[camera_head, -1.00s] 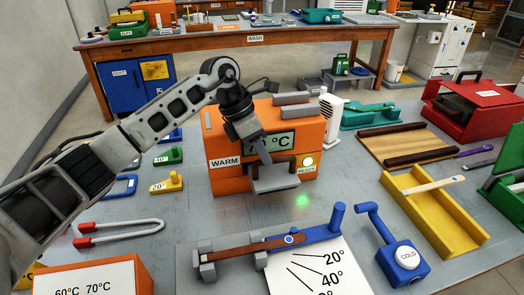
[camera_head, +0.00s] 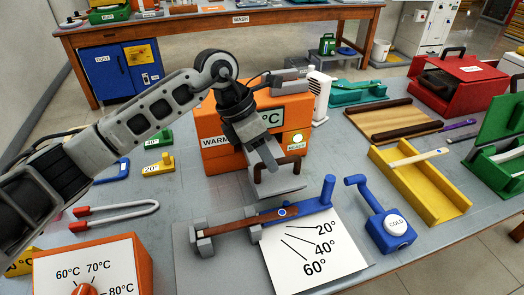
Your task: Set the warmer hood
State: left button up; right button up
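The orange warmer (camera_head: 225,160) stands mid-table, marked WARM, with a °C display and a lit READY light (camera_head: 297,139). My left gripper (camera_head: 270,160) reaches down in front of it from the upper left. It appears shut on the dark brown handle of a grey plate-like piece, which I take for the hood (camera_head: 280,188). The piece is held at the warmer's front, low over the table. My fingers hide part of the handle, and the exact contact is hard to see. Grey parts (camera_head: 288,76) show at the warmer's top. My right gripper is out of view.
A hinged brown-and-blue bar (camera_head: 255,220) lies just in front, beside an angle sheet (camera_head: 315,255). A blue COLD device (camera_head: 395,228), yellow tray (camera_head: 425,185) and white heater (camera_head: 317,95) stand to the right. An orange dial box (camera_head: 120,255) is at front left.

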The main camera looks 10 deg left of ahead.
pick_arm(q)
jog(key=b+v, duration=0.1)
jog(key=v, duration=1.5)
